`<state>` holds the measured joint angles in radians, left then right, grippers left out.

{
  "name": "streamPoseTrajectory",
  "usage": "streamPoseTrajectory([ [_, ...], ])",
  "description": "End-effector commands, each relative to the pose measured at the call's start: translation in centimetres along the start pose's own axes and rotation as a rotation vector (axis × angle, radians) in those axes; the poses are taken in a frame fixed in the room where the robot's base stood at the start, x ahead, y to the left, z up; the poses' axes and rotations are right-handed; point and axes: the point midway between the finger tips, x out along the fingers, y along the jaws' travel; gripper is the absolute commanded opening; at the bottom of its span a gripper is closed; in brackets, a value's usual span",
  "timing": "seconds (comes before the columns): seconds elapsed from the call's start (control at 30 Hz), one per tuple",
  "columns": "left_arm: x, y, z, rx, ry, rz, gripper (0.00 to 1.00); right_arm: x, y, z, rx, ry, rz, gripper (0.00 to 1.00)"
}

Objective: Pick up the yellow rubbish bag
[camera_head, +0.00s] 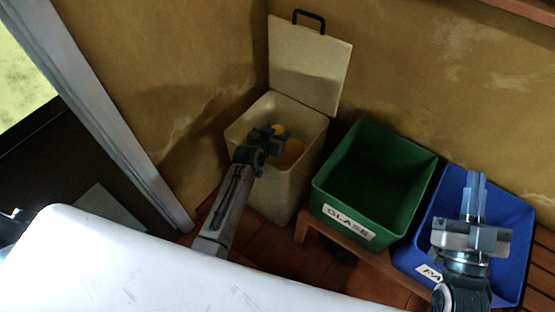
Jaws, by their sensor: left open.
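The yellow rubbish bag (291,153) lies inside a beige bin (272,190) with its lid (309,66) raised against the wall. Only parts of the bag show, because my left gripper and the bin walls hide the rest. My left gripper (272,131) is open over the bin's mouth, in front of the bag in this view. I cannot tell whether it touches the bag. My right gripper (475,188) is in front of the blue bin, with its two fingers close together and nothing visible between them.
A green bin (330,203) labelled GLASS stands right of the beige bin, on a low wooden stand (385,268). A blue bin (516,215) with a partly hidden label is further right. A wall (420,70) closes off the back. A white surface (130,270) fills the lower left.

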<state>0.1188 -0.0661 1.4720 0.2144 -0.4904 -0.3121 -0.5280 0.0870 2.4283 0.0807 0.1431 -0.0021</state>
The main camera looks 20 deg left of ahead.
Motion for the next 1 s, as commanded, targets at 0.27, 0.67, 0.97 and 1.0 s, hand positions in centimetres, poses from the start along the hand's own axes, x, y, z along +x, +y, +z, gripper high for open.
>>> streamPoseTrajectory([
  [0.27,-0.03,0.0,-0.01,0.0,0.0,0.0,0.26,0.0,0.0,0.02,0.0,-0.002,0.0,0.0],
  [0.67,-0.04,0.0,0.01,0.0,-0.001,0.0,0.0,0.01,0.0,0.05,0.0,-0.002,0.0,0.0],
  [0.97,-0.04,-0.01,0.02,0.0,-0.001,0.0,0.0,0.0,0.0,0.07,0.0,-0.003,0.0,0.0],
  [1.0,-0.04,-0.01,0.02,0.0,-0.001,0.0,0.0,0.0,0.0,0.07,0.0,-0.003,0.0,0.0],
])
